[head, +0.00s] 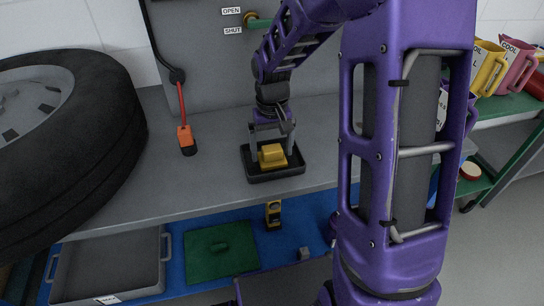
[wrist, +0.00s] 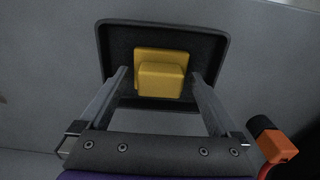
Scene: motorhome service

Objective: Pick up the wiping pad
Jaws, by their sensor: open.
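The wiping pad (head: 271,156) is a yellow block with a raised grip on top. It lies in a shallow black tray (head: 262,178) on the grey bench. My gripper (head: 268,158) points down over the tray, with one finger on each side of the pad. In the wrist view the pad (wrist: 160,73) sits between the two open fingers of my gripper (wrist: 160,80), with a gap on both sides. The fingertips reach inside the outline of the tray (wrist: 104,50). I cannot tell how high they are above the tray floor.
An orange and black tool (head: 186,139) hangs on a red cord left of the tray; it also shows in the wrist view (wrist: 276,145). A large tyre (head: 110,130) stands at the left. The grey bench (head: 215,185) is clear around the tray. Jugs (head: 489,68) stand at the right.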

